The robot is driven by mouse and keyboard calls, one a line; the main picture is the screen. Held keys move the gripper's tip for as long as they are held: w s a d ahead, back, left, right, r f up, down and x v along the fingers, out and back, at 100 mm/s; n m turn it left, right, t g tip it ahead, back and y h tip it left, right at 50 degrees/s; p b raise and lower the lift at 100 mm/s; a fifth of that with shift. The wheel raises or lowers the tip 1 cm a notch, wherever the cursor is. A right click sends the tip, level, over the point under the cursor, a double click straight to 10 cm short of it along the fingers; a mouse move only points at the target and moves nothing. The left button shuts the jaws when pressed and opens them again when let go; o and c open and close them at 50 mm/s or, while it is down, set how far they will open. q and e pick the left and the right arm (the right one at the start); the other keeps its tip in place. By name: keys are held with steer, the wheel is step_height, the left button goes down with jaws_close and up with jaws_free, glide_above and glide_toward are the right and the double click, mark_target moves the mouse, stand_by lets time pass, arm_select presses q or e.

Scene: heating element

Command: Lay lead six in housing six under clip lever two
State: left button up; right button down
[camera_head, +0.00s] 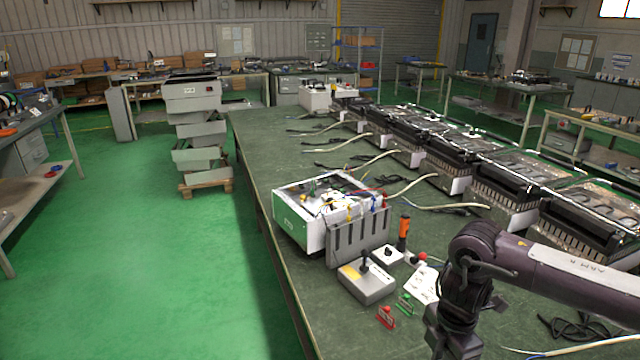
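A row of dark housings with silvery tops (497,185) runs along the right side of the green workbench (262,150). Pale leads (408,187) and dark leads extend from their left sides onto the bench. A pale lead (560,350) and a dark coiled lead (580,326) lie at the bottom right, near my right arm. I cannot tell which housing or lead is number six, and clip lever two cannot be made out. My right arm comes in from the right and bends down past the bottom edge; its fingers are not seen. My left arm does not show.
An open white and green box (300,226) with coloured wires stands on the bench, with a grey slotted rack (357,238) before it. A grey joystick box (366,283), an orange-handled tool (404,230), and small red (385,317) and green (405,303) pieces lie near my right arm.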

steer(key=shift+a+f+m+b, duration=0.1)
steer(key=shift+a+m+b, duration=0.1)
steer(key=shift+m+b, duration=0.35)
steer(key=m, duration=0.2)
steer(key=shift+a+r+m, duration=0.25)
steer(key=shift+a+m, duration=0.1)
steer(key=shift+a, duration=0.05)
steer(key=m, duration=0.2)
steer(key=a+m+b, duration=0.1)
steer(key=m, duration=0.1)
steer(key=r+m+b, duration=0.1)
steer(key=m, duration=0.1)
steer(key=shift+s+a, duration=0.3)
steer(key=shift+s, duration=0.1)
steer(key=m, duration=0.2)
steer(key=m+b, duration=0.1)
steer(key=m, duration=0.1)
steer(key=s+a+m, duration=0.1)
steer(key=m, duration=0.2)
steer(key=shift+a+r+b, duration=0.1)
steer(key=shift+r+b, duration=0.3)
steer(key=m, duration=0.3)
steer(key=s+m, duration=0.1)
steer(key=shift+a+r+m+b, duration=0.25)
steer(key=shift+r+m+b, duration=0.05)
steer(key=shift+b, duration=0.1)
